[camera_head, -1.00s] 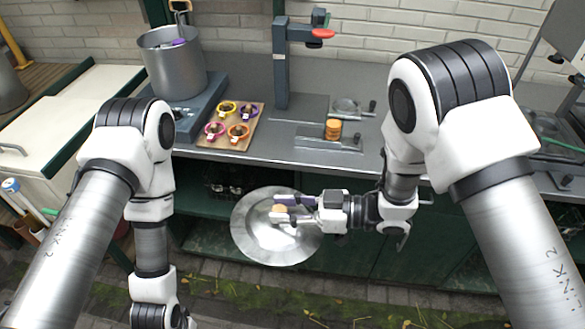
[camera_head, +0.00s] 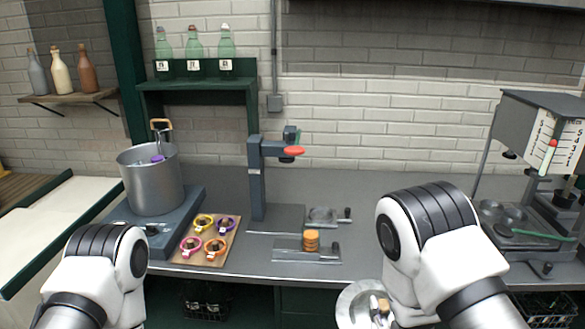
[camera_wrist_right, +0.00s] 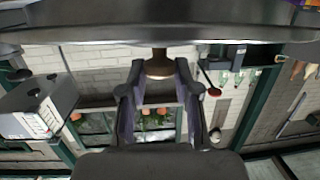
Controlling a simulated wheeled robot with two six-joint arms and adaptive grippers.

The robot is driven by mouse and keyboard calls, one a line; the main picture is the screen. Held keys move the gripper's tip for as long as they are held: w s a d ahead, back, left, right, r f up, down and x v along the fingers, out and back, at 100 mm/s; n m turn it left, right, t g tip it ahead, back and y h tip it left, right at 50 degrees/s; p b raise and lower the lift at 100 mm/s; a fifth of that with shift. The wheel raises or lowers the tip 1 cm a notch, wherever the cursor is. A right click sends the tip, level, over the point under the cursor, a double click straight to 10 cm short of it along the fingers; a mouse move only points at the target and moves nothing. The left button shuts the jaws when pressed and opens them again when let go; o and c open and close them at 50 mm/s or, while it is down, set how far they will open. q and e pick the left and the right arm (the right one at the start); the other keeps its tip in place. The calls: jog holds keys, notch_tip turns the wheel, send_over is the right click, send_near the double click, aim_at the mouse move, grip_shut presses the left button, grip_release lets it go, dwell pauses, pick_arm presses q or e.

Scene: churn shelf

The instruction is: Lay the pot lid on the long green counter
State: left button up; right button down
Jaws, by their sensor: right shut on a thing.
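The pot lid (camera_head: 352,303) is a round silvery metal disc, partly cut off by the bottom edge of the head view, in front of the counter's front edge. My right gripper (camera_head: 380,306) is shut on its knob (camera_wrist_right: 158,66). In the right wrist view the lid (camera_wrist_right: 160,22) spans the top of the picture, with the knob between the two fingers. The long green counter (camera_head: 365,192) has a grey top and a dark green front. My left gripper is out of view; only part of my left arm shows.
On the counter stand a steel pot (camera_head: 152,186), a board (camera_head: 212,256) with several coloured rings, a grey post press (camera_head: 257,185) and a plate with orange discs (camera_head: 311,241). A scale-like machine (camera_head: 545,135) stands right. The counter top behind my right arm looks clear.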

jog(key=shift+w+a, duration=0.1)
dwell(0.7)
jog(key=s+a+r+n+g+y, duration=0.45)
jog(key=s+a+n+y, duration=0.45)
jog(key=a, duration=0.4)
jog(key=shift+w+a+f+n+g+y, duration=0.2)
jog(key=shift+w+f+n+g+y, duration=0.5)
jog(key=shift+n+g+y, duration=0.85)
jog(key=shift+w+a+f+n+g+y, duration=0.25)
jog(key=shift+w+f+n+g+y, duration=0.45)
jog(key=shift+n+g, duration=0.9)
jog(key=shift+w+a+f+n+g+y, duration=0.2)
jog(key=shift+w+f+n+g+y, duration=0.25)
jog(key=shift+f+n+g+y, duration=1.2)
